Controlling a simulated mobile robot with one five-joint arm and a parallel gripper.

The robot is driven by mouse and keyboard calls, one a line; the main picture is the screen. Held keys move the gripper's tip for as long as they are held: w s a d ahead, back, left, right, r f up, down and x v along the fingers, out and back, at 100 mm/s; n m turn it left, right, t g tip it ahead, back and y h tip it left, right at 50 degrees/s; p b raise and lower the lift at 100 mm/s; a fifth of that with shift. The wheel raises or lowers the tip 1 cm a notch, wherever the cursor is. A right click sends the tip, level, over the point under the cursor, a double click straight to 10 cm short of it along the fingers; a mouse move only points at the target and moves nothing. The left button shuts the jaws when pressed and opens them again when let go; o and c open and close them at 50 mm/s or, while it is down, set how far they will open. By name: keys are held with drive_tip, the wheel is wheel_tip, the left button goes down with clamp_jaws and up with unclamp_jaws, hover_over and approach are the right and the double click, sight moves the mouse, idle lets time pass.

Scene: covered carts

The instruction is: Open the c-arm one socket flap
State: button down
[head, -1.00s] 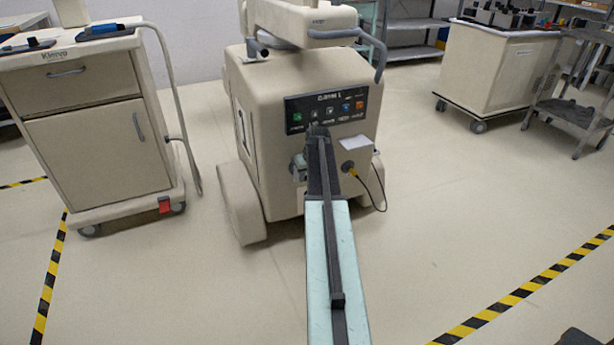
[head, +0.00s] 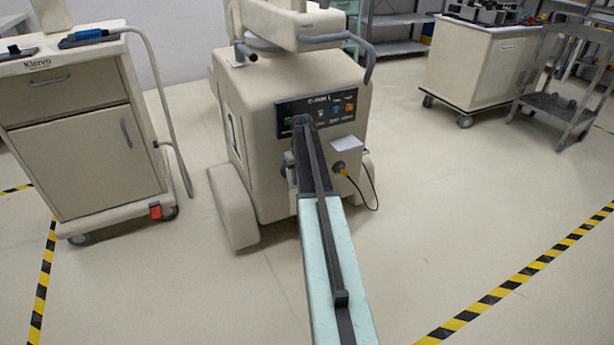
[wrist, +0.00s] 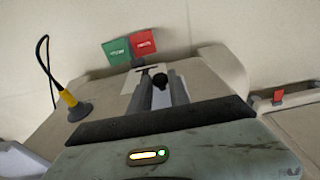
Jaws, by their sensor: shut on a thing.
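The beige C-arm cart (head: 265,105) stands ahead in the head view, with a dark labelled panel (head: 316,106) on its face. My arm reaches to it just below the panel and hides the spot where my fingers work. In the wrist view my gripper (wrist: 163,88) is shut on a small black knob (wrist: 160,80) in front of a pale plate (wrist: 131,85), which looks like the socket flap. How far the flap is swung cannot be told. A yellow plug (wrist: 68,97) with a black cable sits beside it, also in the head view (head: 341,169).
A white lid (head: 346,144) sits above the yellow plug. The Klervo cart (head: 85,130) stands left, with a red tag (head: 155,211). A covered cart (head: 478,70) and a grey trolley (head: 560,85) stand back right. Green (wrist: 117,50) and red (wrist: 143,42) labels show past my fingers.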

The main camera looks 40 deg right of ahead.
drive_tip(key=shift+s+d, duration=0.15)
drive_tip(key=shift+s, duration=0.05)
drive_tip(key=c, duration=1.3)
unclamp_jaws()
drive_tip(key=shift+o, duration=0.2)
drive_tip(key=shift+w, duration=0.15)
drive_tip(key=shift+r, duration=0.1)
drive_tip(key=shift+a+r+p, duration=0.2)
drive_tip(key=shift+r+p, duration=0.15)
drive_tip(key=shift+p, duration=0.15)
wheel_tip(320, 180, up, 7)
drive_tip(key=p, duration=0.6)
drive_tip(key=shift+s+p, duration=0.35)
drive_tip(key=shift+s, duration=0.1)
drive_tip(key=shift+f, duration=0.15)
